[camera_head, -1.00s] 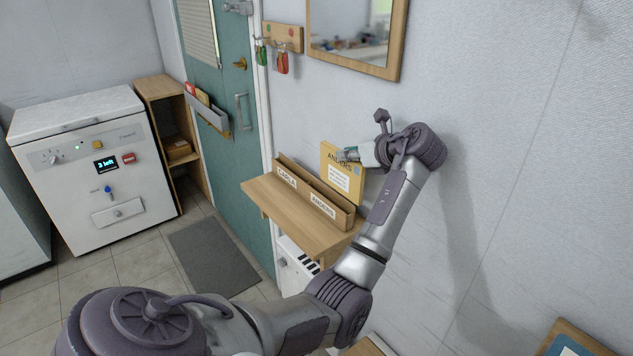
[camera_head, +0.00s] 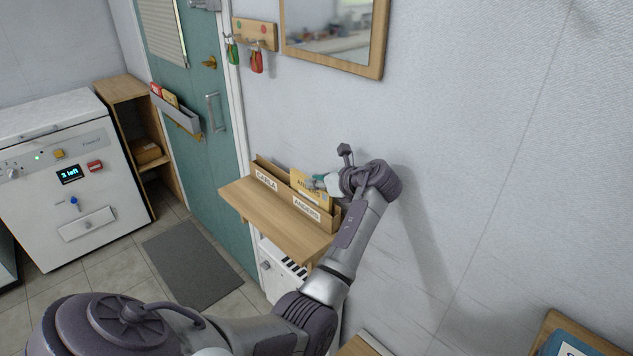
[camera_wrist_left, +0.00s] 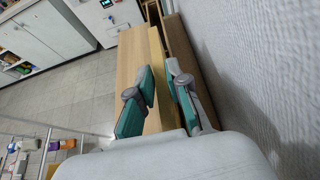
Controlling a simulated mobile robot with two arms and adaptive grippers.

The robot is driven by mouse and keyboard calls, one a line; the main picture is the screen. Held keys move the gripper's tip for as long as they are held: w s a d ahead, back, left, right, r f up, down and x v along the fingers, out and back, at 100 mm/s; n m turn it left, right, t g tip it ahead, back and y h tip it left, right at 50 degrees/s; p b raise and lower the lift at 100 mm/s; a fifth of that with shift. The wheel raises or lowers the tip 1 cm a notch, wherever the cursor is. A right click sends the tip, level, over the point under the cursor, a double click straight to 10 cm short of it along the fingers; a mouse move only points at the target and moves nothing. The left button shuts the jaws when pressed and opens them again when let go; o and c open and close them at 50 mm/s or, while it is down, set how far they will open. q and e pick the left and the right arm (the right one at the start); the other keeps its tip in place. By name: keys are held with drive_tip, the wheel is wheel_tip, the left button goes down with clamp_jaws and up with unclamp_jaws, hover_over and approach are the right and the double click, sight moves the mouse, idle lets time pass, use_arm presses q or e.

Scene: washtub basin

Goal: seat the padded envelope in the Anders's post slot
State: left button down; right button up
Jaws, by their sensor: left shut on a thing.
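The padded envelope (camera_head: 305,193) is a flat yellow packet marked ANDERS. In the head view its lower part is hidden behind the front board of the wooden post rack (camera_head: 280,193), in the section labelled ANDERS (camera_head: 307,209). Its top stands above the board; whether it touches the slot's bottom is hidden. My left gripper (camera_head: 318,183) is shut on the envelope's upper right part. In the left wrist view the teal finger pads (camera_wrist_left: 162,90) stand either side of the yellow envelope (camera_wrist_left: 160,108). My right gripper is not in view.
The rack stands on a wooden shelf (camera_head: 262,204) against the wall, with the CARLA section (camera_head: 266,180) to the left. A framed mirror (camera_head: 335,35) and key hooks (camera_head: 253,34) hang above. A teal door (camera_head: 203,150) is to the left.

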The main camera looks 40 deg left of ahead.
use_arm(q)
drive_tip(key=shift+f, duration=0.25)
drive_tip(key=c, duration=1.1)
unclamp_jaws()
drive_tip(key=shift+d+r, duration=0.15)
drive_tip(key=b+v, duration=0.1)
drive_tip(key=v, duration=1)
drive_tip(key=shift+s+d+r, duration=0.1)
drive_tip(key=shift+d+r, duration=0.1)
drive_tip(key=shift+d, duration=0.1)
